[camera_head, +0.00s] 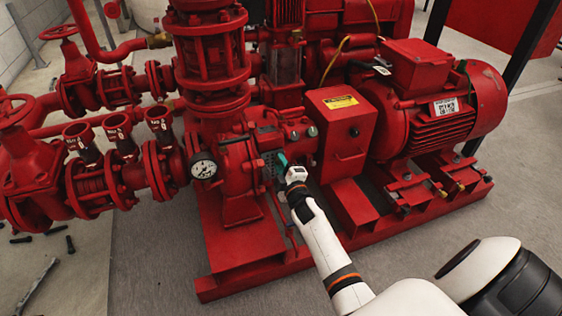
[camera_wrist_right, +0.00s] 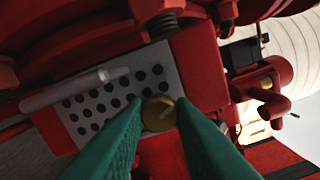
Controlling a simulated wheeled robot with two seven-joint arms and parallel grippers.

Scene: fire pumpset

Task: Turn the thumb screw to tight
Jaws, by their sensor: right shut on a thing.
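The thumb screw (camera_wrist_right: 158,113) is a small round brass-coloured knob with a pale slot or bar on its face, at the edge of a grey perforated plate (camera_wrist_right: 92,110) in the right wrist view. My right gripper (camera_wrist_right: 159,104) has teal fingers, shut on the thumb screw with one fingertip on each side. In the head view my right gripper (camera_head: 283,162) reaches the pump front beside the red control box, and the thumb screw is hidden there. My left gripper is not in view.
The red control box (camera_head: 342,132) with a yellow label stands right of my right gripper. A pressure gauge (camera_head: 204,166) is to its left. A large red motor (camera_head: 436,105) is further right. Grey floor (camera_head: 150,265) is open in front, with loose tools at left.

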